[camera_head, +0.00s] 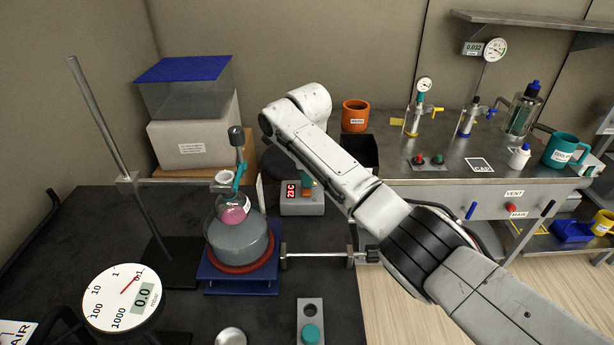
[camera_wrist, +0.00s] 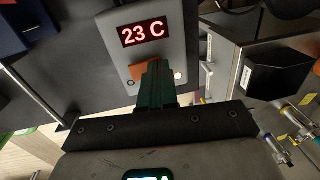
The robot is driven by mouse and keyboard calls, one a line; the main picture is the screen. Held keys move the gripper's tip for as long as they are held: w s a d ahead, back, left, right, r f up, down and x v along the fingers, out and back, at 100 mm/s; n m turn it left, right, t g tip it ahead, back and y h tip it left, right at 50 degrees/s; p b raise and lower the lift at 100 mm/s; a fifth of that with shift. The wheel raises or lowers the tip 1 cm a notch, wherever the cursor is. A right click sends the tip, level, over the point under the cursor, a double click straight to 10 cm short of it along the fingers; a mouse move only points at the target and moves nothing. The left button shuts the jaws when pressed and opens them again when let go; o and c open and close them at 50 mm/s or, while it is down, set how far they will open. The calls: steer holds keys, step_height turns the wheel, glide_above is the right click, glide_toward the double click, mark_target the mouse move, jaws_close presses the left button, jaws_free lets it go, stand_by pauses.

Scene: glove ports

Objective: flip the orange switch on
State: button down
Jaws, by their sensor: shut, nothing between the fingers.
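A pale grey control box (camera_head: 301,208) stands on the dark bench with a red "23 C" display, also readable in the wrist view (camera_wrist: 144,32). In the wrist view the orange switch (camera_wrist: 140,71) is on the face of this box, below the display. My gripper (camera_wrist: 153,66) is shut and empty, its dark green fingers right over the switch and hiding part of it. I cannot tell whether they touch it, nor which way the switch is tipped. A small round pale spot (camera_wrist: 178,76) shows to its right. In the head view my arm hides most of the gripper.
A round gauge (camera_head: 123,297) is at front left. An orange mug (camera_head: 355,117) and a black bin (camera_head: 358,152) stand behind my arm. A metal side bench (camera_head: 460,150) is at right.

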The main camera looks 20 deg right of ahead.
steer(key=shift+s+a+r+p, duration=0.15)
steer(key=shift+s+p, duration=0.2)
steer(key=shift+p, duration=0.45)
steer(key=shift+s+a+r+p, duration=0.1)
steer(key=shift+s+p, duration=0.25)
steer(key=shift+p, duration=0.4)
